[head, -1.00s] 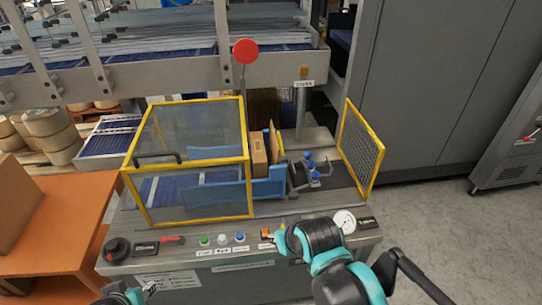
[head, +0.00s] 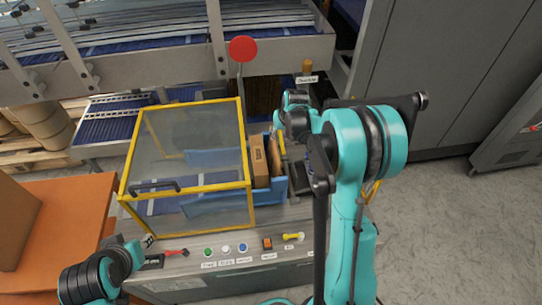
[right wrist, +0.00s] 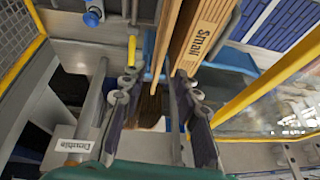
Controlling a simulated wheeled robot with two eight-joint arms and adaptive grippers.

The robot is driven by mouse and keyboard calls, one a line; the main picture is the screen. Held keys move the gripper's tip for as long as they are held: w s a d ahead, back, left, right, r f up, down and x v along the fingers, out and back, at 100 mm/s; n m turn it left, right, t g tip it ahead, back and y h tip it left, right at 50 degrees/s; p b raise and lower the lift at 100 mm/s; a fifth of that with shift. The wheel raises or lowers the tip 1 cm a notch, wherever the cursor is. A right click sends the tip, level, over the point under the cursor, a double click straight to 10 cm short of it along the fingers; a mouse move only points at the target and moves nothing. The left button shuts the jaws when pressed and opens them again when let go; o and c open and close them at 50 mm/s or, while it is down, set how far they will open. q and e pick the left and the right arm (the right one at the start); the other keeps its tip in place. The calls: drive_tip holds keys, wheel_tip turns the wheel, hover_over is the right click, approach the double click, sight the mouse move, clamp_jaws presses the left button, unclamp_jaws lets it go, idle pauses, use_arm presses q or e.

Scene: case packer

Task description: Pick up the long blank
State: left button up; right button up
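A brown cardboard piece labelled "Small" (right wrist: 205,35) stands upright in the blue holder (right wrist: 230,57); it also shows in the head view (head: 258,160). A thinner plain brown blank (right wrist: 171,32) stands beside it, also visible in the head view (head: 275,157). I cannot tell for sure which is the long blank. My right gripper (right wrist: 155,92) is open, its fingers pointing toward the plain blank's edge, with nothing clearly held. In the head view my right arm partly hides it. My left gripper (head: 147,241) is low at the left by the front panel; its fingers are too small to read.
A yellow-framed clear guard (head: 190,150) stands just left of the blanks. A red disc on a post (head: 243,49) rises behind. Buttons (head: 225,248) line the front panel.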

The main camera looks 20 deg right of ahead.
sight(276, 143)
drive_tip(key=x, duration=0.7)
drive_tip(key=shift+a+f+b, duration=0.2)
drive_tip(key=shift+f+b, duration=0.15)
drive_tip(key=shift+b, duration=0.05)
drive_tip(key=shift+f+b, duration=0.2)
drive_tip(key=shift+b, duration=0.2)
drive_tip(key=shift+s, duration=0.1)
clamp_jaws()
